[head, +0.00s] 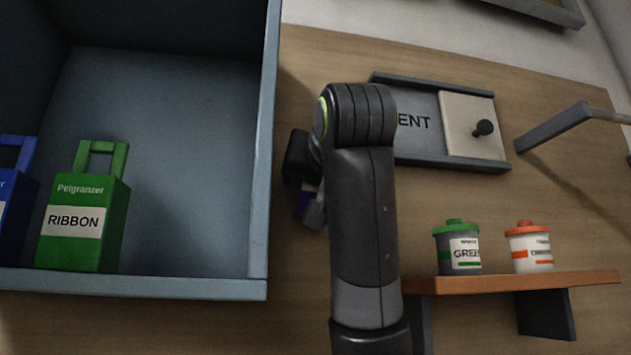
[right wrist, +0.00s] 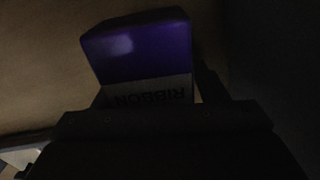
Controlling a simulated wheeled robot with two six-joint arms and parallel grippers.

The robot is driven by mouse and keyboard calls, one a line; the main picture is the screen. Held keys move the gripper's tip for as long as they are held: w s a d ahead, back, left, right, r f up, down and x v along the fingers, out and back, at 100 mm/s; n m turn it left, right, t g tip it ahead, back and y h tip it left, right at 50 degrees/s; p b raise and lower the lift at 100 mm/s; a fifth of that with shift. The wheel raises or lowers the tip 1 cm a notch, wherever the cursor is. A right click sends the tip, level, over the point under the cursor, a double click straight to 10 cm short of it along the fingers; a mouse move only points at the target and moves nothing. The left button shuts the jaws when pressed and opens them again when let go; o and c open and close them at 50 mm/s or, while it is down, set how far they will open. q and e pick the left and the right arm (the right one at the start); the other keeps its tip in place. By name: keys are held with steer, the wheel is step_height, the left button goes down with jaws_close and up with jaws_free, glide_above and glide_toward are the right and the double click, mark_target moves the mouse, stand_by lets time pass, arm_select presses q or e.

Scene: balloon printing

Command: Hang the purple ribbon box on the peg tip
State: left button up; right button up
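The purple ribbon box (right wrist: 137,55) fills the middle of the right wrist view, with its RIBBON label upside down. My right gripper (right wrist: 150,100) is shut on it, with dark fingers on either side of the label end. In the head view only a small purple part of the box (head: 302,203) shows beside the right gripper (head: 313,208), left of my arm. The box's handle is hidden. A grey angled bar (head: 553,128) stands out at the right, apart from the box; I cannot tell whether it is the peg. My left gripper is not in view.
A blue-grey open cabinet (head: 258,180) at the left holds a green ribbon box (head: 85,215) and a blue one (head: 12,205). A panel with a knob (head: 485,128) is behind my arm. An orange shelf (head: 520,283) carries green-lidded (head: 458,248) and orange-lidded (head: 528,247) jars.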

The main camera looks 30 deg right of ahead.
steer(key=shift+o, duration=1.4)
